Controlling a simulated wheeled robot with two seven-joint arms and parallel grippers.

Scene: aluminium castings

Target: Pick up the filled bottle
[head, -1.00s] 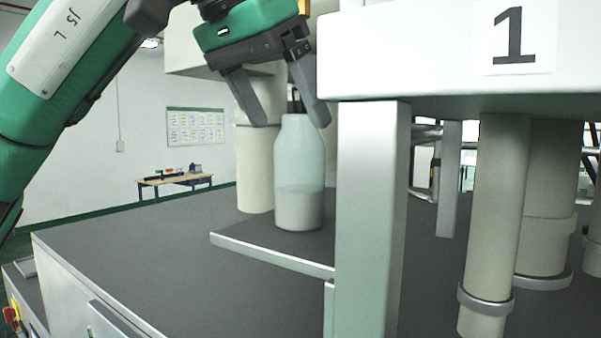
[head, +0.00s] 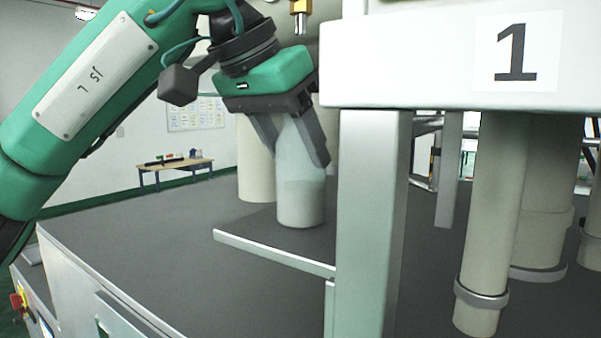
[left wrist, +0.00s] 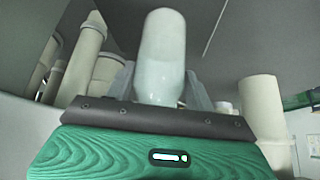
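The filled bottle (head: 301,203) is pale and translucent, with whitish contents in its lower part. It stands upright on the dark surface, just left of the metal post. My left gripper (head: 299,150) comes down over its upper part, with one finger on each side. The fingers are spread and look open; whether either touches the bottle cannot be told. The bottle's neck is hidden behind the gripper in the head view. In the left wrist view the bottle (left wrist: 163,60) lies between the two fingers (left wrist: 160,88). My right gripper is not in view.
A metal post (head: 368,220) and a white beam (head: 420,60) marked 1 stand close to the right of the bottle. A low metal rail (head: 272,253) runs in front. A brass nozzle (head: 299,14) hangs above. Beige pipes (head: 257,170) stand behind. The dark surface at left is clear.

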